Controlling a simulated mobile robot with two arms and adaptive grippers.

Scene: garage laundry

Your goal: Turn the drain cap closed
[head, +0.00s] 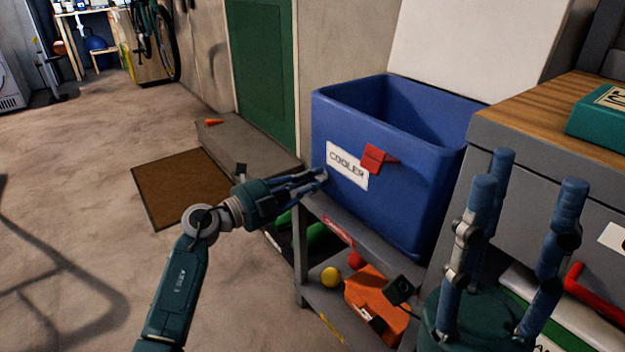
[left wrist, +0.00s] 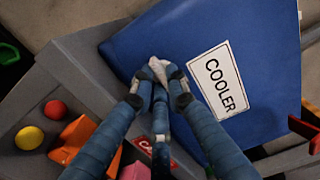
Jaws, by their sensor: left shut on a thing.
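The blue cooler (head: 415,195) with its "COOLER" label stands on a grey shelf unit, its top open. My left gripper (head: 318,177) reaches the lower left of its front. In the left wrist view its fingers (left wrist: 158,82) are closed together around a small pale drain cap (left wrist: 158,68) at the cooler's blue wall. The fingers cover most of the cap, so I cannot tell how far it is turned. My right gripper (head: 530,180) is at the lower right with its fingers spread and empty, away from the cooler.
A red latch (head: 376,159) sticks out from the cooler's front. The lower shelf holds a yellow ball (head: 331,277), a red ball (head: 356,259) and an orange item (head: 375,300). A wood-topped cabinet (head: 545,110) stands at right. The floor at left is mostly clear.

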